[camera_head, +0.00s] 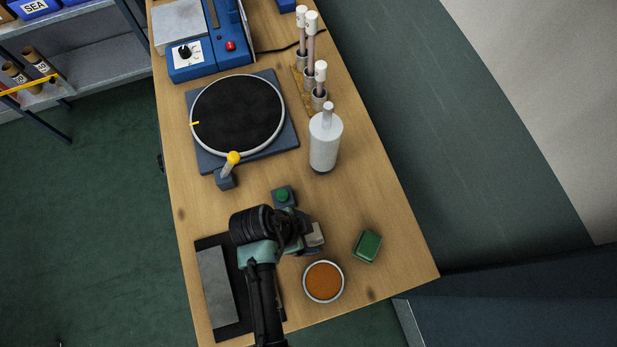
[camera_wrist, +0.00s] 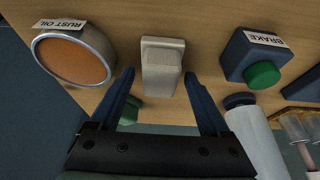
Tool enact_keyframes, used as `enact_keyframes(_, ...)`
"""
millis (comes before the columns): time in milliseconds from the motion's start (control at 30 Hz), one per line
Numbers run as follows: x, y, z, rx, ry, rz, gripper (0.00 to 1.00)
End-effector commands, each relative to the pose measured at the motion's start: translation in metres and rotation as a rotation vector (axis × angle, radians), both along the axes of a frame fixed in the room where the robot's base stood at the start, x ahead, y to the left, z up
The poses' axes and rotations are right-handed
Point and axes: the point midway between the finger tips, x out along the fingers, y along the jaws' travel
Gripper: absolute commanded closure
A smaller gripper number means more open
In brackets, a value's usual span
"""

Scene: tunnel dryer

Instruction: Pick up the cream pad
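The cream pad (camera_wrist: 163,62) is a small pale block on the wooden table, centred in the wrist view. In the head view the cream pad (camera_head: 316,235) shows in part beside my gripper (camera_head: 304,243), with the rest hidden by my arm. In the wrist view my gripper (camera_wrist: 160,82) is open, with one dark blue finger on each side of the pad's near end. Gaps show between the fingers and the pad, so it is not gripped.
The rust oil dish (camera_wrist: 72,60) stands left of the pad in the wrist view, and the green brake button (camera_wrist: 262,74) stands right. A green pad (camera_head: 367,246), a white bottle (camera_head: 325,142) and a turntable (camera_head: 238,115) share the table. A dark tray (camera_head: 234,325) lies left.

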Motion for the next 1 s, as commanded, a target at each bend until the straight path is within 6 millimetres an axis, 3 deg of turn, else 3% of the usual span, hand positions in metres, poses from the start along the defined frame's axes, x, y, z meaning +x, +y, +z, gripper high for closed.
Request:
enact_keyframes(67, 0.0, 0.0, 0.0, 0.0, 0.0, 0.0, 0.37)
enact_keyframes(400, 0.0, 0.0, 0.0, 0.0, 0.0, 0.0, 0.98)
enact_keyframes(767, 0.001, 0.0, 0.006, 0.0, -0.003, 0.0, 1.0)
enact_keyframes(1000, 0.001, 0.0, 0.043, 0.0, -0.006, -0.001, 1.0)
